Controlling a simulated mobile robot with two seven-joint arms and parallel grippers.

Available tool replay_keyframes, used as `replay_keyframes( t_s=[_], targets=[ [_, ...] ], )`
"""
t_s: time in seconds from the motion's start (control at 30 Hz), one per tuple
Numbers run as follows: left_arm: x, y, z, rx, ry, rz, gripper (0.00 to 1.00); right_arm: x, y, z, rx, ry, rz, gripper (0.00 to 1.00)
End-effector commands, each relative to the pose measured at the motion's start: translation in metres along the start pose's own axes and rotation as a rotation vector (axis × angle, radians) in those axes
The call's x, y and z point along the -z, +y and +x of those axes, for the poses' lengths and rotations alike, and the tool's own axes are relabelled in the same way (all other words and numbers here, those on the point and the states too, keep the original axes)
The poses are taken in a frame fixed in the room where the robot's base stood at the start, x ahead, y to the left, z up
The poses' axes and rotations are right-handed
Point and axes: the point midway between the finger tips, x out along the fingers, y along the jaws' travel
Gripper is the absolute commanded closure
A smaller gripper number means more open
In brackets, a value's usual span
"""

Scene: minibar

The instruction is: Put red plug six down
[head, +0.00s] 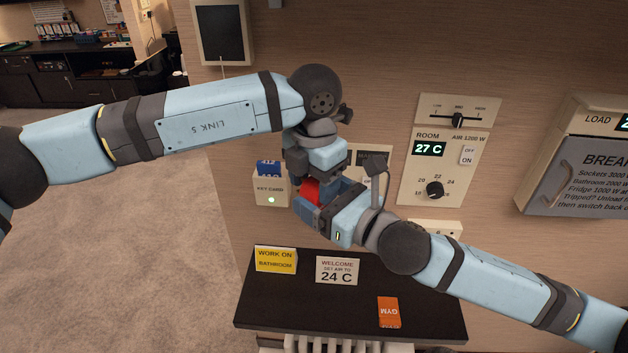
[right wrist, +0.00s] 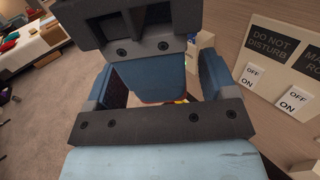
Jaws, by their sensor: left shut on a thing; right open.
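A red thing, seemingly the red plug (head: 309,189), shows between my two grippers in front of the wall panel. Its number cannot be read. My left gripper (head: 313,176) reaches down from above and is shut on it. My right gripper (head: 322,199) is open just below, its blue fingers close around the red thing. In the right wrist view, my left gripper fills the space between the right fingers, and only a small reddish-orange bit shows there. Whether the right fingers touch the plug is hidden.
A key card holder (head: 271,190) with a blue card is beside the grippers. The room dial (head: 434,189) and the breaker box (head: 575,165) are right.

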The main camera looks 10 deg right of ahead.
Motion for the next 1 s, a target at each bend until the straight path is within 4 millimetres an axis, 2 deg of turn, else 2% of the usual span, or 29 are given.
replay_keyframes(
  t_s=[0.43,0.6,0.73,0.87,0.97,1.0],
  targets=[
    [0.0,0.0,0.0,-0.001,0.0,-0.001,0.65,0.001,0.0,-0.088,0.0,0.004,-0.001,0.22],
    [0.0,0.0,0.0,0.0,0.0,-0.001,0.65,0.001,0.0,-0.108,0.0,0.002,0.0,0.22],
    [0.0,0.0,0.0,-0.001,0.0,-0.001,0.65,0.005,0.001,-0.112,0.004,0.004,0.055,0.22],
    [0.0,0.0,0.0,-0.001,0.0,-0.001,0.65,0.027,0.002,-0.106,0.032,0.02,0.324,0.22],
    [0.0,0.0,0.0,-0.001,0.0,-0.001,0.65,0.06,0.003,-0.101,0.087,0.035,0.7,0.22],
    [0.0,0.0,0.0,0.0,0.0,-0.001,0.65,0.077,0.002,-0.101,0.12,0.038,0.879,0.22]
  ],
)
